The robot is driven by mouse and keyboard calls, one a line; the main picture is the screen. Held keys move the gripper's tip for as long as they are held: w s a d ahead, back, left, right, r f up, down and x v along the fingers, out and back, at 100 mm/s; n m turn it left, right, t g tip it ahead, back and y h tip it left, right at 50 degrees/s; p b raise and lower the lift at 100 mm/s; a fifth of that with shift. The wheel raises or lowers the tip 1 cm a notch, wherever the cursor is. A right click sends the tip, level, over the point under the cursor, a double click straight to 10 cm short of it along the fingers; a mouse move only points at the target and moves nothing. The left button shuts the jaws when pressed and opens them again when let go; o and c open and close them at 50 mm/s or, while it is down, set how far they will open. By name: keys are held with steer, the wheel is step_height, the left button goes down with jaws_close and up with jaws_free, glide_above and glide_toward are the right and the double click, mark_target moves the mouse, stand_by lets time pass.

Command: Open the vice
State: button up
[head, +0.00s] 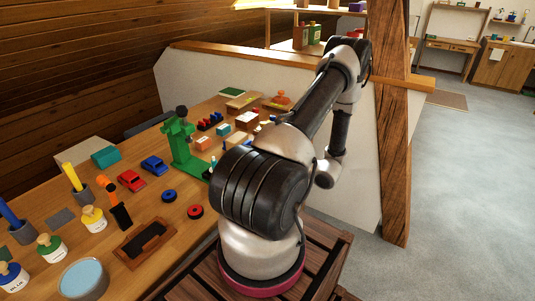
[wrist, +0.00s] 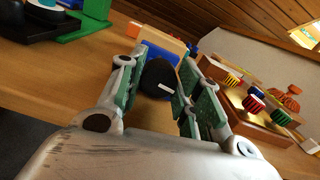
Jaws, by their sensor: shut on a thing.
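In the wrist view, my gripper (wrist: 161,72) has its green-padded fingers on both sides of a round black knob (wrist: 160,82) with a white mark, and is shut on it. Just beyond the knob stands a tan wooden block (wrist: 160,40) with blue parts (wrist: 146,55) beside it. These look like the vice, with the knob as its handle, but the fingers hide much of it. How far its jaws are apart cannot be told. In the head view, my arm hides the gripper, and I cannot make out the vice clearly.
A green press (head: 183,150) stands on the workbench (head: 100,250), left of my arm. In the wrist view, a wooden rack (wrist: 255,125) with striped pieces is close on the right.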

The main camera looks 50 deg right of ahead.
steer(key=shift+n, duration=0.5)
steer(key=o, duration=1)
steer(key=shift+o, duration=0.2)
steer(key=s+d, duration=0.1)
steer(key=s, duration=1.1)
